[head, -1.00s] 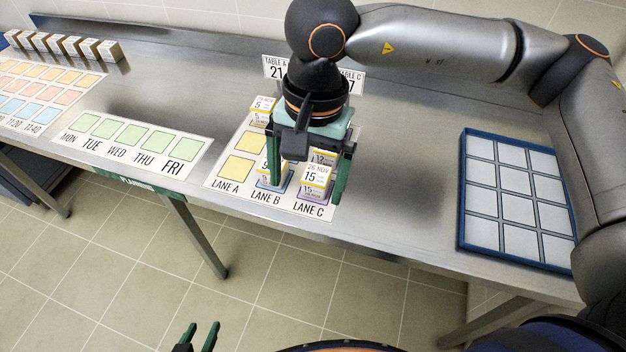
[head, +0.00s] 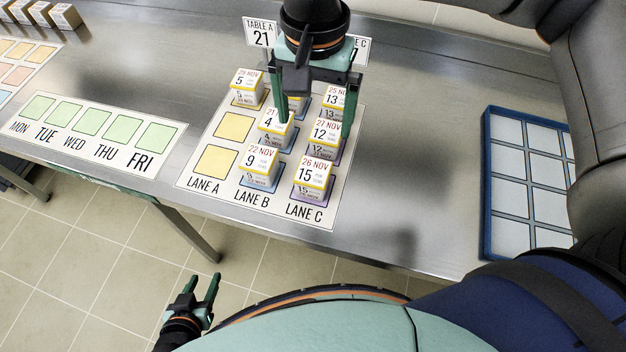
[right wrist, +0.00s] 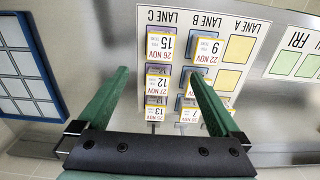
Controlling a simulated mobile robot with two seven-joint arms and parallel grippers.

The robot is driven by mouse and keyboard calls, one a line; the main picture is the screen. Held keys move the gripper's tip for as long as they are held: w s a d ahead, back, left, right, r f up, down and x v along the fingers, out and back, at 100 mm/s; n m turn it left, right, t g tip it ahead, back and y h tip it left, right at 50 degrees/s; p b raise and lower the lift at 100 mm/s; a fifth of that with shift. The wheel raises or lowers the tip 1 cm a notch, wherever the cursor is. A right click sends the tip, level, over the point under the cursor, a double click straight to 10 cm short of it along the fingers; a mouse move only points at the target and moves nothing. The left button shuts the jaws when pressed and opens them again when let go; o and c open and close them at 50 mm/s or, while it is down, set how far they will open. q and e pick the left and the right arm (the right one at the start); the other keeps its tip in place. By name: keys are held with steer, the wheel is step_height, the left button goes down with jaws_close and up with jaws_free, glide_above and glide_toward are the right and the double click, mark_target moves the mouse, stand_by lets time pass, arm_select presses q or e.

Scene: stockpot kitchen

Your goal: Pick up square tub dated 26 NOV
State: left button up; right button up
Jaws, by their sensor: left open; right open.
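The square tub dated 26 NOV (head: 312,178), white with a yellow band and the number 15, stands at the front of lane C. It also shows in the right wrist view (right wrist: 160,46), beyond the fingertips. My right gripper (head: 315,122) is open above the middle and back rows of lanes B and C, behind the 26 NOV tub and apart from it. In the right wrist view its fingers (right wrist: 159,76) spread around the lane C column, with nothing gripped. My left gripper (head: 203,284) is open and empty, low in front of the table.
The 27 NOV tub (head: 325,132) stands directly behind, and the 22 NOV tub (head: 261,160) stands left in lane B. More tubs fill the back rows. Lane A has two empty yellow squares (head: 216,161). A blue-framed tray (head: 487,190) lies right; bare steel lies between.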

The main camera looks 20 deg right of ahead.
steer(key=b, duration=0.2)
glide_above(313, 171)
step_height(313, 171, down, 4)
steer(key=shift+w+d+f+b, duration=0.1)
steer(key=shift+f+b, duration=0.3)
steer(key=shift+f, duration=0.15)
step_height(313, 171, down, 6)
steer(key=shift+f, duration=0.1)
steer(key=shift+f+p, duration=0.7)
steer(key=shift+f, duration=2.2)
arm_select(q)
step_height(313, 171, down, 3)
steer(key=shift+f, duration=0.1)
arm_select(e)
steer(key=c, duration=1.4)
